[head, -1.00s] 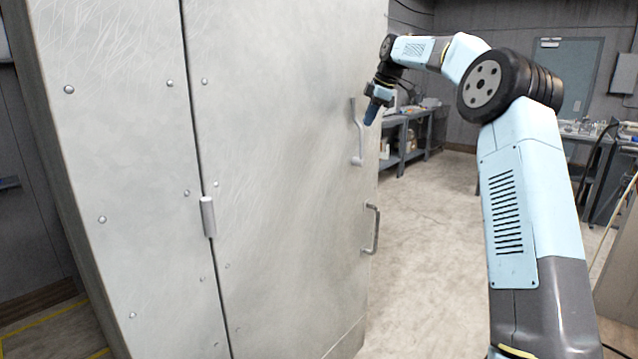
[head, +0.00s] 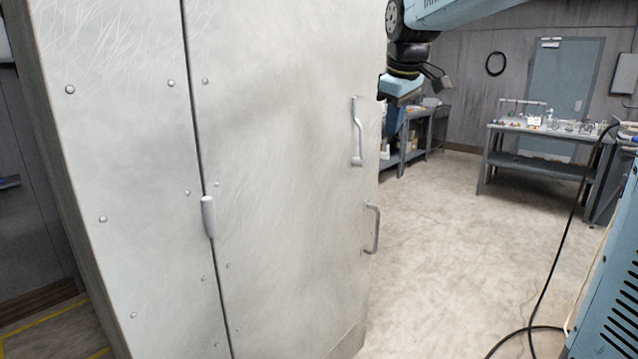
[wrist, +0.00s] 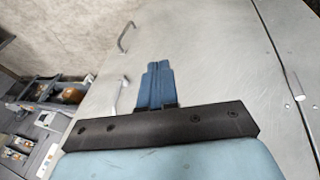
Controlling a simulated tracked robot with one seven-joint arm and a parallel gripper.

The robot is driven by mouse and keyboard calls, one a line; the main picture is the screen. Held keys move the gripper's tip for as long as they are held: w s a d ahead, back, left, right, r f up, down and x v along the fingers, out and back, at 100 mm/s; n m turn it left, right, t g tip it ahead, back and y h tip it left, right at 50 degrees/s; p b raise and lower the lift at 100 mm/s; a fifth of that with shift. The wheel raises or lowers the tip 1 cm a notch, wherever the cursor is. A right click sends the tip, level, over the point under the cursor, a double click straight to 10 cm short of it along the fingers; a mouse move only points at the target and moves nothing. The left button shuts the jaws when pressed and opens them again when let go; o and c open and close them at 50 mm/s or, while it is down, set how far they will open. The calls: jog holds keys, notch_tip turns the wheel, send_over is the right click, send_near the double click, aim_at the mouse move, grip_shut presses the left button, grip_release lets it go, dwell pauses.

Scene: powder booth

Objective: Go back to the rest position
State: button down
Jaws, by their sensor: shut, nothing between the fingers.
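My gripper shows in the wrist view (wrist: 156,66), its blue fingers shut together with nothing between them. In the head view its light blue hand is at top centre, by the right edge of a big grey metal door (head: 290,200); the fingers are partly seen below it. The lever handle (head: 357,135) and the bar handle (head: 373,228) sit near the door's right edge. In the wrist view the bar handle (wrist: 125,37) and the lever handle (wrist: 114,97) lie left of the fingers, apart from them. The door looks shut.
A workbench (head: 540,135) with small items stands at the back right, before a blue-grey door (head: 562,85). A black cable (head: 560,250) hangs to the floor at right. The concrete floor (head: 450,250) between is clear.

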jog(key=s+d+f+m, duration=0.2)
jog(key=s+f+m, duration=0.1)
jog(key=s, duration=0.6)
jog(key=s+d+f+m+t, duration=0.1)
jog(key=s+d+f+m, duration=0.2)
jog(key=s+f, duration=0.3)
jog(key=s+d+f+m, duration=0.2)
jog(key=s+f, duration=0.3)
jog(key=s, duration=0.7)
jog(key=shift+d+m, duration=0.2)
jog(key=shift+m, duration=0.5)
jog(key=shift+f, duration=0.1)
